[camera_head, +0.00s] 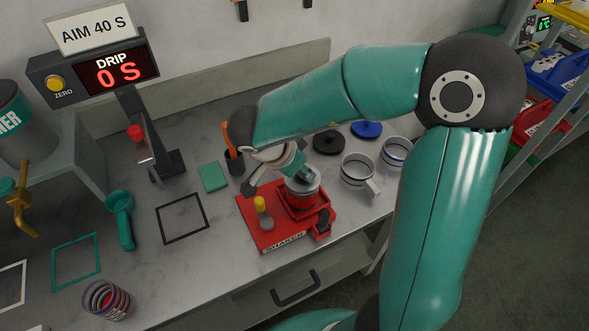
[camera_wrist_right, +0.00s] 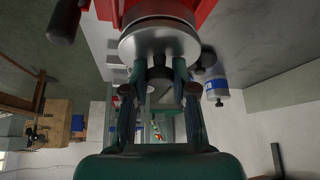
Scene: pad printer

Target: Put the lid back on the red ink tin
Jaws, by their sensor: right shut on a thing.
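The red ink tin (camera_head: 301,197) stands in the red shaker (camera_head: 285,241) on the bench. A round silver lid (camera_head: 313,186) is right at the tin's top, and my right gripper (camera_head: 300,176) is over it. In the right wrist view, the gripper (camera_wrist_right: 160,88) is shut on the lid's middle part, with the silver lid (camera_wrist_right: 158,40) just beyond the fingertips. The red tin (camera_wrist_right: 150,9) shows beyond the lid. I cannot tell whether the lid rests fully on the rim. My left gripper is not in view.
A yellow-topped knob (camera_head: 260,204) stands on the shaker beside the tin. A dark pen cup (camera_head: 234,163) stands to the left. The display reads 0 S.

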